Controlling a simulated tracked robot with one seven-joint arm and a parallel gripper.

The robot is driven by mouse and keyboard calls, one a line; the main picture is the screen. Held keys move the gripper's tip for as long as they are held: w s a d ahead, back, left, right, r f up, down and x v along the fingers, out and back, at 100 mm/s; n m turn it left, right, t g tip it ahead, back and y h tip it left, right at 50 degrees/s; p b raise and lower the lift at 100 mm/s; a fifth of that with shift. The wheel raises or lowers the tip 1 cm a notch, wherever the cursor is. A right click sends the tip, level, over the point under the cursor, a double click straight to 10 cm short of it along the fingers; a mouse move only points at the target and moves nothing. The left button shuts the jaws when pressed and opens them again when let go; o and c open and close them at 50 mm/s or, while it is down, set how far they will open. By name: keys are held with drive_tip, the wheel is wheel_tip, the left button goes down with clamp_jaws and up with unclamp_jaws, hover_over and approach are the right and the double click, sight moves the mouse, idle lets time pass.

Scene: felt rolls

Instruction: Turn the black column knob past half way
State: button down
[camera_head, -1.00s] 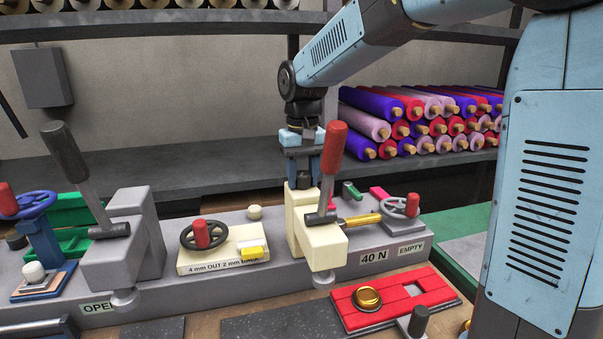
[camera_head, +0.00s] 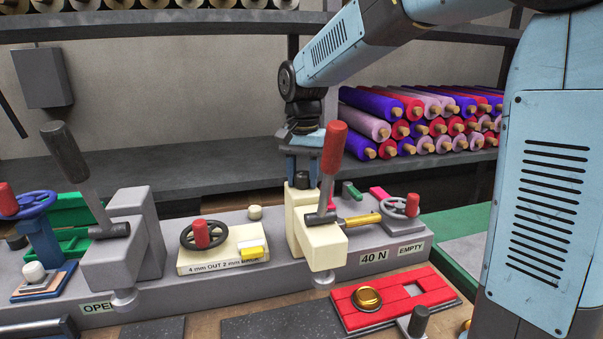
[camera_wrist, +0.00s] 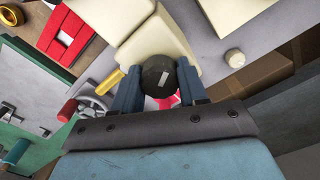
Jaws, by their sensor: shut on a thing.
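The black column knob (camera_wrist: 159,75) is round and dark, with a pale mark on its top. It sits on the cream column (camera_wrist: 150,42) and is between the two blue fingers of my gripper (camera_wrist: 159,88) in the wrist view. In the head view, my gripper (camera_head: 303,172) points down over the cream column (camera_head: 300,215), shut on the knob (camera_head: 302,180), of which only a small dark part shows. The pale mark points up and slightly right in the wrist view.
A red-handled lever (camera_head: 333,155) rises from the cream block just in front of my gripper. A brass-coloured rod (camera_head: 360,220) and a small handwheel (camera_head: 402,206) lie to the right. A grey lever block (camera_head: 125,245) stands left. Felt rolls (camera_head: 420,125) fill the shelf behind.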

sight(303, 173)
drive_tip(key=m, duration=0.6)
drive_tip(key=shift+f, duration=0.15)
drive_tip(key=c, duration=0.8)
unclamp_jaws()
drive_tip(key=shift+d, duration=0.1)
drive_tip(key=shift+r, duration=2.6)
